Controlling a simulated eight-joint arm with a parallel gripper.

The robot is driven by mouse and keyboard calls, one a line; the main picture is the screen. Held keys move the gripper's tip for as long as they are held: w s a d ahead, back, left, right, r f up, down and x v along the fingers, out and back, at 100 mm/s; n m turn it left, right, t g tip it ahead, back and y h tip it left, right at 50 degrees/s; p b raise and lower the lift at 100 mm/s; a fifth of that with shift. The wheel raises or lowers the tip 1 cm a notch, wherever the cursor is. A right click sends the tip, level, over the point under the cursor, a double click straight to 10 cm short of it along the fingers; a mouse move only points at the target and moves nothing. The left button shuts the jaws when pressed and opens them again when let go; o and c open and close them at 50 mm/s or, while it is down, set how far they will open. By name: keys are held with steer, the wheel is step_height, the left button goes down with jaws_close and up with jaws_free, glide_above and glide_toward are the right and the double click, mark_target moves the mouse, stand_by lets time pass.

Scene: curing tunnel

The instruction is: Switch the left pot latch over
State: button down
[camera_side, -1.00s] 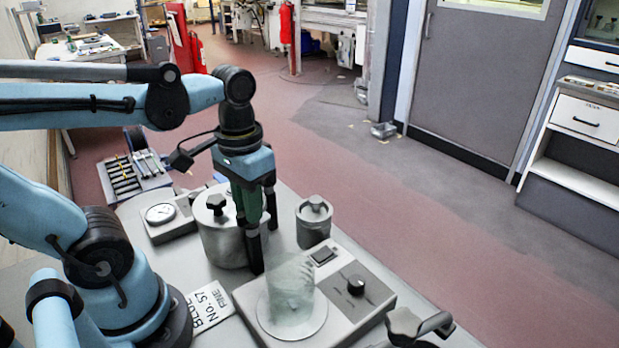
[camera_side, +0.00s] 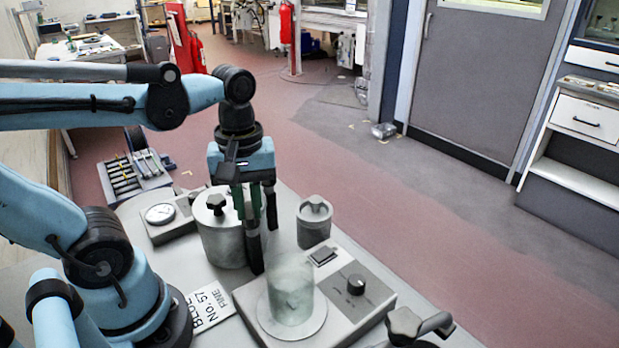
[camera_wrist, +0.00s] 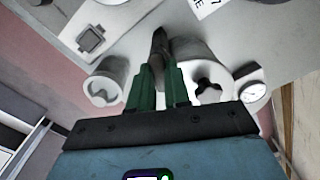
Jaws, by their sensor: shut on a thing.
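The larger grey pot (camera_side: 222,240) stands left of the small pot, with a black star knob (camera_side: 216,205) on its lid. My gripper (camera_side: 256,256) points down at this pot's right side and is shut on what I take to be its latch, which the fingers hide. In the wrist view my gripper's dark fingertips (camera_wrist: 160,40) come together beside the larger pot (camera_wrist: 198,52).
A clear beaker (camera_side: 292,292) stands on the round plate of a grey hotplate unit (camera_side: 362,312), close in front of my fingers. A dial gauge (camera_side: 160,214) lies behind left.

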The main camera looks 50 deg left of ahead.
mark_target(249, 210)
steer(key=n, duration=0.5)
stand_by(0.7)
steer(key=c, duration=1.1)
jaws_free()
step_height(249, 210, up, 12)
steer(key=shift+r, duration=0.1)
